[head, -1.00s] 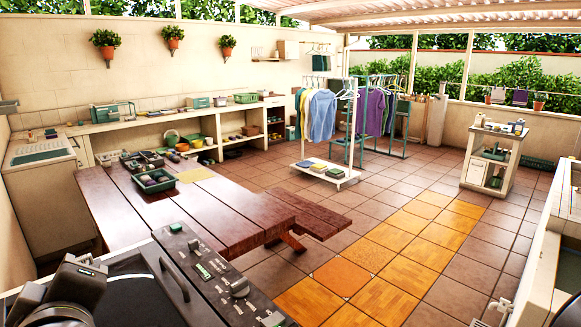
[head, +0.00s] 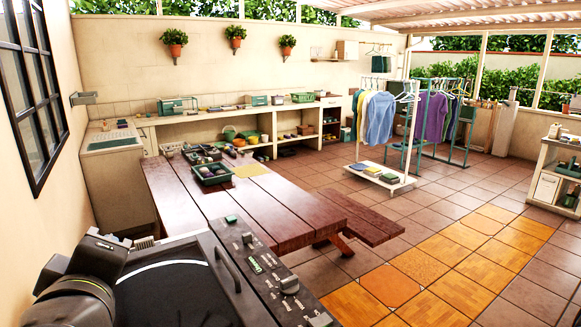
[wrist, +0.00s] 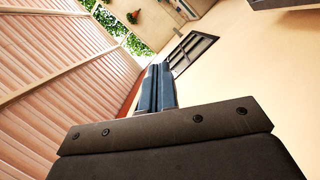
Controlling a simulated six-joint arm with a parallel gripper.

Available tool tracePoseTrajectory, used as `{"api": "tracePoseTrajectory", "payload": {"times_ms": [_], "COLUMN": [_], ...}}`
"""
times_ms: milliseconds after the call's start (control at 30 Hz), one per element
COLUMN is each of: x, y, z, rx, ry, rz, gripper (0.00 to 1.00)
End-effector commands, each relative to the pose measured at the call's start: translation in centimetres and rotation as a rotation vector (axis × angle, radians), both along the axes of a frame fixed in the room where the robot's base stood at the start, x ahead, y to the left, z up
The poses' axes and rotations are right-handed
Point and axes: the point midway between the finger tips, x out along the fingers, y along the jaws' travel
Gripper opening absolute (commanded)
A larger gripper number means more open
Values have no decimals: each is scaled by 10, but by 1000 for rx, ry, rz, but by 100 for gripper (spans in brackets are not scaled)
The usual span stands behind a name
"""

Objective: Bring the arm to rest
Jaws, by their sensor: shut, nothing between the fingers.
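My gripper (wrist: 155,90) shows in the wrist view as two blue-grey fingers held close together beyond a dark housing, shut and empty. It points past the slatted roof (wrist: 50,75) and the cream wall (wrist: 250,80), with nothing touching it. The wrist picture is strongly tilted. In the head view dark parts of my own arm and body fill the lower left corner; the fingers cannot be made out there.
A wooden table (head: 270,200) with a green basket (head: 212,174) stands close ahead. A barred window (head: 30,90) is on the left wall. A clothes rack (head: 385,130) stands farther back. Tiled floor (head: 400,240) to the right is open.

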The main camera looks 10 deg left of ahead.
Motion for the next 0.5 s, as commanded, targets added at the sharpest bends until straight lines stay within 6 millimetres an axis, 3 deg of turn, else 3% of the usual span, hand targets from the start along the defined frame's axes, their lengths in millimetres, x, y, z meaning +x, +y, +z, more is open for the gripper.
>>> {"api": "tracePoseTrajectory", "payload": {"times_ms": [500], "x": [38], "y": [-38], "z": [-36], "rx": [120], "ry": [119], "rz": [-3], "gripper": [0]}}
